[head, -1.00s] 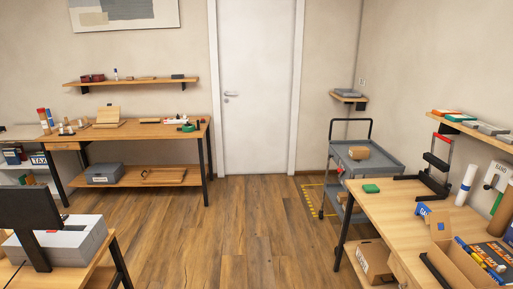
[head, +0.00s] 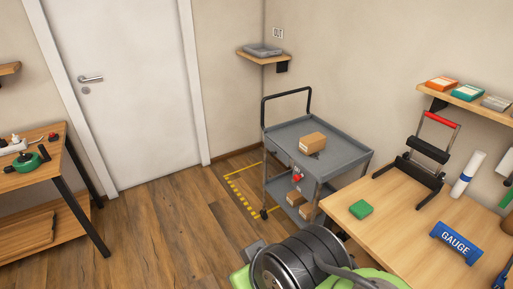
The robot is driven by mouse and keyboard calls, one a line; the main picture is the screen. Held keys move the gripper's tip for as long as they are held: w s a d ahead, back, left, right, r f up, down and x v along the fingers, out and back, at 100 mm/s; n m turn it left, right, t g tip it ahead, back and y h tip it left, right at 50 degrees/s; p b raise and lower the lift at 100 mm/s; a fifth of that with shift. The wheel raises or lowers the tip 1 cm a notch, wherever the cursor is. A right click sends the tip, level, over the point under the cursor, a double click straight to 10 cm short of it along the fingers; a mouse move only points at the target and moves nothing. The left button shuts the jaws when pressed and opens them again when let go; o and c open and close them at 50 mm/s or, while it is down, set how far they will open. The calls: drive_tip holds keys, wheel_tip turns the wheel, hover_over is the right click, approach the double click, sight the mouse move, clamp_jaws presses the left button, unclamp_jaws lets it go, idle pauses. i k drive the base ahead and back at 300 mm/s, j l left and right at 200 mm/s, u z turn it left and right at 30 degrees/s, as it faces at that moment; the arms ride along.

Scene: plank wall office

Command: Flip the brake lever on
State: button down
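A grey two-shelf cart (head: 330,140) stands by the wall, left of the right-hand table. A small red part (head: 297,178) sits on its near side, below the top tray's edge, with dark pieces around it. It may be the brake lever; it is too small to tell which way it is set. A brown box (head: 312,142) lies on the top tray, and smaller boxes (head: 297,203) are on the lower shelf. Green and black parts of my arm show at the bottom, in front of the cart. My gripper's fingers are not in view.
The wooden table (head: 400,205) at right holds a green block (head: 361,209), a black stand with a red bar (head: 424,155) and a blue GAUGE item (head: 456,243). Yellow-striped tape (head: 238,200) marks the floor left of the cart. The floor before the door (head: 120,85) is clear.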

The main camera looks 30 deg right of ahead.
sight(296, 177)
drive_tip(key=i+l+u, duration=0.2)
drive_tip(key=i, duration=0.25)
drive_tip(key=i+l+u, duration=0.2)
drive_tip(key=i, duration=0.25)
drive_tip(key=i+l+u, duration=0.2)
drive_tip(key=i, duration=0.2)
drive_tip(key=i+l+z, duration=0.15)
drive_tip(key=l, duration=0.25)
drive_tip(key=i+l+z, duration=0.2)
drive_tip(key=l, duration=0.2)
drive_tip(key=i+l+z, duration=0.15)
drive_tip(key=l, duration=0.25)
drive_tip(key=i, duration=0.05)
